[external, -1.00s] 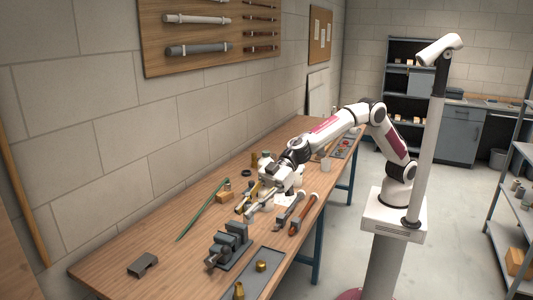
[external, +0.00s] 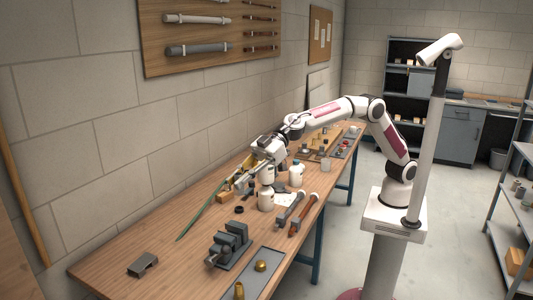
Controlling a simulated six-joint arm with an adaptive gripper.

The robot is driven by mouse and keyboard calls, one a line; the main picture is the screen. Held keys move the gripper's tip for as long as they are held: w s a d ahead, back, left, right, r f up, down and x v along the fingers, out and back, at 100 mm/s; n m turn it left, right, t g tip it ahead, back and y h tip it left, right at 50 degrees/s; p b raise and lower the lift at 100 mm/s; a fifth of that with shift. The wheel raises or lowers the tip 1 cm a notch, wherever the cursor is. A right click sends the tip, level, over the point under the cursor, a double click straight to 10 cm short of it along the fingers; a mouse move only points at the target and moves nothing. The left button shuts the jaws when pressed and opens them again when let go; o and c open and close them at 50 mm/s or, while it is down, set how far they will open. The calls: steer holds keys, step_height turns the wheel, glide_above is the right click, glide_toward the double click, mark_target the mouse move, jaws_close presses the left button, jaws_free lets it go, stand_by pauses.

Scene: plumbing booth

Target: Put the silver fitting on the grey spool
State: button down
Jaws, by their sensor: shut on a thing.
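My gripper (external: 243,179) is above the middle of the workbench, at the end of the arm reaching in from the right. It is shut. A long pale grey piece slants down to the left from its white body, and I cannot tell where the fingers end and the held thing begins. The silver fitting is too small to make out for certain. I cannot pick out the grey spool either; the gripper hides part of the bench behind it.
A wooden block (external: 224,197), a black ring (external: 239,210) and a green rod (external: 203,208) lie to the left. A grey vise (external: 229,244) is nearer. The bench's left front (external: 120,250) is mostly clear.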

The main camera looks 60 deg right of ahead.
steer(key=w+d+m+t+h, duration=0.2)
steer(key=w+d+m+t, duration=0.1)
steer(key=w+d, duration=1.4)
steer(key=w+d+m+t+h, duration=0.25)
steer(key=w+d, duration=1.05)
steer(key=d, duration=0.7)
steer(key=w+d+m+t+h, duration=0.1)
steer(key=w+d+m, duration=0.15)
steer(key=d, duration=1.15)
steer(key=w+d+m+t+h, duration=0.15)
steer(key=w+d, duration=0.25)
steer(key=d, duration=1)
steer(key=s+d+m+h, duration=0.2)
steer(key=s+d, duration=0.1)
steer(key=d, duration=1)
steer(key=s+d+m+t+h, duration=0.1)
steer(key=s+d+h, duration=0.15)
steer(key=d, duration=1.15)
steer(key=s+d+m+h, duration=0.15)
steer(key=s+d, duration=0.25)
steer(key=d, duration=0.9)
step_height(320, 180, down, 18)
steer(key=shift+w+d, duration=0.1)
steer(key=shift+f, duration=3.1)
